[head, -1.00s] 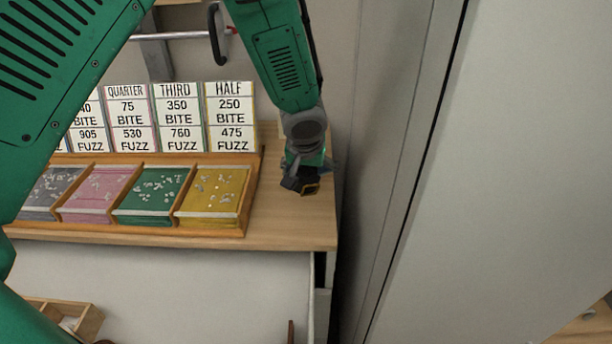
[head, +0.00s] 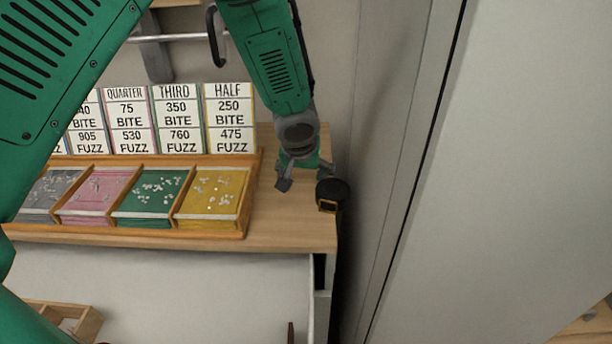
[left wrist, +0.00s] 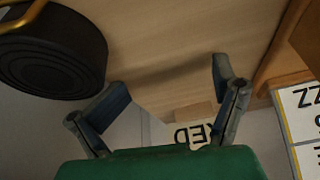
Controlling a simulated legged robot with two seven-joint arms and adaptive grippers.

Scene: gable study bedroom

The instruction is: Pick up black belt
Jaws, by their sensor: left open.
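The black belt (head: 336,188) is rolled into a coil with a gold buckle, at the right edge of the wooden desk top in the head view. In the left wrist view the belt (left wrist: 58,68) fills the upper left, outside the jaws and beside one finger. My left gripper (head: 304,179) is open and empty over the desk, just left of the belt in the head view. Its spread fingers (left wrist: 170,82) show bare wood between them in the left wrist view. I cannot tell whether a finger touches the belt. My right gripper is not in view.
A wooden tray (head: 245,215) with coloured compartments stands left of the gripper. Printed cards (head: 230,120) stand behind it. A tall pale panel (head: 500,170) rises close to the desk's right side. A small wooden box (head: 88,320) is at lower left.

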